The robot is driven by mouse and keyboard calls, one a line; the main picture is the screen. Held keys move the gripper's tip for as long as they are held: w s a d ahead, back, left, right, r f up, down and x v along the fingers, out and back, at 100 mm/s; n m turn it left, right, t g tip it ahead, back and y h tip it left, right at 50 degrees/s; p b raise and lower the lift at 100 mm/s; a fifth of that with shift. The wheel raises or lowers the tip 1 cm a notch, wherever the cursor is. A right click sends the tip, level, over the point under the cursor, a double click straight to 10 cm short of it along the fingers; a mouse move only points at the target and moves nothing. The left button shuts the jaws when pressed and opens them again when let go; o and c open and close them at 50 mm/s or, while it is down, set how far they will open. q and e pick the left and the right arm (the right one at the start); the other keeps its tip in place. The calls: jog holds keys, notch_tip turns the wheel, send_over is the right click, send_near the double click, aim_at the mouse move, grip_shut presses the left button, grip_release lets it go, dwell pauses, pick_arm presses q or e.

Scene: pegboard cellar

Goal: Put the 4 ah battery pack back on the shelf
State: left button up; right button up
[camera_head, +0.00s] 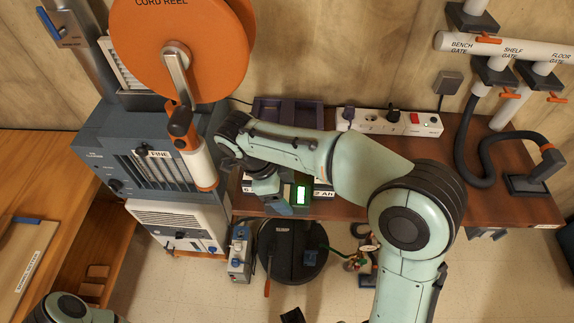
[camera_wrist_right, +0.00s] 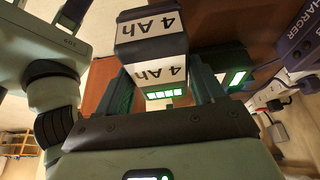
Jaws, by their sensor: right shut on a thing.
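The 4 Ah battery pack (camera_wrist_right: 150,48) is a dark block with white "4 Ah" labels and a lit green bar. In the right wrist view it sits between the fingers of my right gripper (camera_wrist_right: 160,88), which is shut on it. In the head view my right gripper (camera_head: 270,190) is over the front edge of the wooden shelf (camera_head: 456,197); I cannot tell whether the pack touches the shelf. A "2 Ah" label (camera_head: 323,193) and a green-lit block (camera_head: 301,195) show beside the gripper. My left gripper is out of view.
A purple charger (camera_wrist_right: 302,38) is close on the right of the wrist view. A power strip (camera_head: 388,122) lies at the shelf's back. The orange cord reel (camera_head: 180,45) and grey-blue air cleaner (camera_head: 150,150) stand left. A black hose (camera_head: 490,150) is right.

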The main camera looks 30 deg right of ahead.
jog(key=w+d, duration=0.1)
jog(key=w, duration=0.1)
jog(key=w+d+p, duration=0.1)
jog(key=w+d, duration=0.1)
jog(key=w, duration=0.1)
jog(key=w+d+p, duration=0.1)
jog(key=w, duration=0.1)
jog(key=shift+w+d+f, duration=0.3)
jog(key=shift+w+d, duration=0.1)
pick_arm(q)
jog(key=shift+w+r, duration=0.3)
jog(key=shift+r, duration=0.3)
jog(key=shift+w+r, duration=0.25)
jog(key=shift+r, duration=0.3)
pick_arm(e)
jog(key=shift+f, duration=1.4)
jog(key=shift+f, duration=0.1)
jog(key=o, duration=1.1)
jog(key=shift+f, duration=0.1)
jog(key=shift+c, duration=0.2)
